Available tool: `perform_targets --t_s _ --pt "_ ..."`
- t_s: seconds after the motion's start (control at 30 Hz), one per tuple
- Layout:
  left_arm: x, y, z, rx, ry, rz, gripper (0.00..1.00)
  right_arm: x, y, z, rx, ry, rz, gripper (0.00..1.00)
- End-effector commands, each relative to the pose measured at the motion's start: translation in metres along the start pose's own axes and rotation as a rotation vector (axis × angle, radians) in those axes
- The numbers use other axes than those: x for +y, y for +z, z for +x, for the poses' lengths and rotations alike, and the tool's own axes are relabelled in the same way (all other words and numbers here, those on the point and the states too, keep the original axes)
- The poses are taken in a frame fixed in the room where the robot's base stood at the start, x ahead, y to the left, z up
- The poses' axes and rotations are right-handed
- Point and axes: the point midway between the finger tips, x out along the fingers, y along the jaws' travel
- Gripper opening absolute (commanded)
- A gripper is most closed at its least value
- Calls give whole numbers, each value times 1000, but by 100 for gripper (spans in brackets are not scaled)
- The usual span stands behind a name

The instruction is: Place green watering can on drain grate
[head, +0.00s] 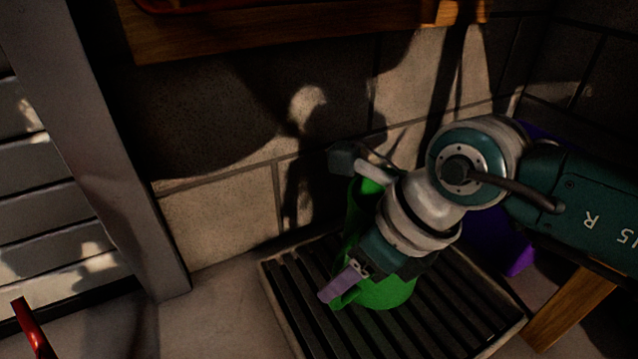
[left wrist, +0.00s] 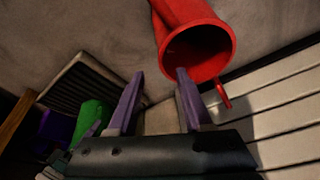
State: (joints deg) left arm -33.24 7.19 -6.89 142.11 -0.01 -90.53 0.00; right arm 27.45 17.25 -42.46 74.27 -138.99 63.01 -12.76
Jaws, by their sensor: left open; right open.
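The green watering can (head: 385,293) stands on the slatted drain grate (head: 480,316) and looks upright. My right gripper (head: 342,286) is right over the can, in front of part of it, with its purple fingers at the can's left side. Its jaws are open; I cannot tell whether they touch the can. The green can (left wrist: 92,116) and the grate (left wrist: 78,80) also show at left in the left wrist view. My left gripper (left wrist: 160,78) is open and empty there, out of the head view.
A red hollow object (left wrist: 196,45) is just beyond my left fingertips. A purple object (head: 519,256) and a wooden leg (head: 570,308) stand right of the grate. A wooden shelf (head: 270,28) hangs above. Slatted panels (head: 50,205) are at left.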

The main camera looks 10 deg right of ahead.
Motion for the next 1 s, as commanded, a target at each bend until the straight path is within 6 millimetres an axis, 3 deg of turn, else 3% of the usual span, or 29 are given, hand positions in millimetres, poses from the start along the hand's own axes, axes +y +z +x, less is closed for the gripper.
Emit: perform_targets --t_s 0.17,0.4,0.6,0.9,1.0 --pt "-1 -8 -24 0 0 0 50 0 3 -26 1 -2 0 50" --pt "-3 -23 -71 1 0 0 50 0 4 -77 2 -2 -1 50" --pt "-3 -32 -97 2 2 -3 50 0 2 -109 1 -2 -1 50" --pt "-2 -35 -106 3 7 -10 50 1 1 -122 -2 1 1 50" --pt "-2 -34 -105 3 7 -10 50 13 12 -121 -59 40 24 50"
